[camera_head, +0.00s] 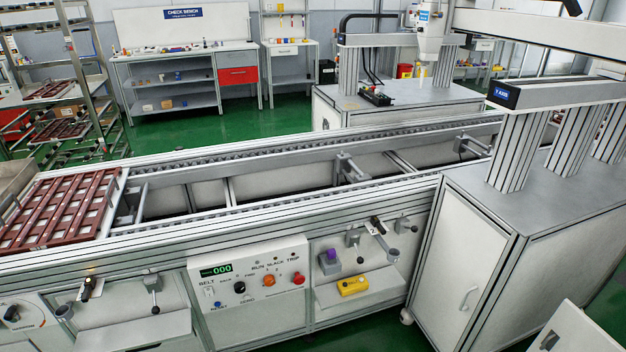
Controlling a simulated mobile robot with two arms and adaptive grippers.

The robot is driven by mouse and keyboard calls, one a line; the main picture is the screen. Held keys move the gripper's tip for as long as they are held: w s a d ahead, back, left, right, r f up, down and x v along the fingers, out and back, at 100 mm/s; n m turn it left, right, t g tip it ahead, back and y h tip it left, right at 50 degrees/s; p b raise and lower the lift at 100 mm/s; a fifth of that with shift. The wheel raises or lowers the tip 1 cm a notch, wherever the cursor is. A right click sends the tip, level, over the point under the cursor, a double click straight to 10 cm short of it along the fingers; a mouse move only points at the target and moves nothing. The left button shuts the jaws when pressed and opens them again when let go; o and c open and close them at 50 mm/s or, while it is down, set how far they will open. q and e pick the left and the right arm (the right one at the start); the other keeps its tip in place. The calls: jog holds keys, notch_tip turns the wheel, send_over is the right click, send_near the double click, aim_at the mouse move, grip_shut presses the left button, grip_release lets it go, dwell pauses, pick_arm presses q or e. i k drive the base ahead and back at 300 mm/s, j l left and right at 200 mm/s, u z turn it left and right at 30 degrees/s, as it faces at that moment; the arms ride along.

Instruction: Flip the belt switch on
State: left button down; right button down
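The belt switch (210,293) is a small pale switch under the word BELT, at the left of a white control panel (249,305) on the conveyor's front. Its position is too small to tell. The panel has a green display (216,270) reading 000, a black knob (240,287), an orange button (268,281) and a red button (298,279). The lamps labelled RUN, SLACK and TRIP look dark. Neither of my grippers is in view.
The conveyor (210,225) crosses the view, with a brown slatted tray (58,212) at its left. A shelf right of the panel holds a yellow box (352,285). Levers (154,287) stick out along the front. A grey cabinet (465,262) stands at right.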

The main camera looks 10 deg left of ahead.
aim_at(209, 292)
jog(key=u, duration=1.15)
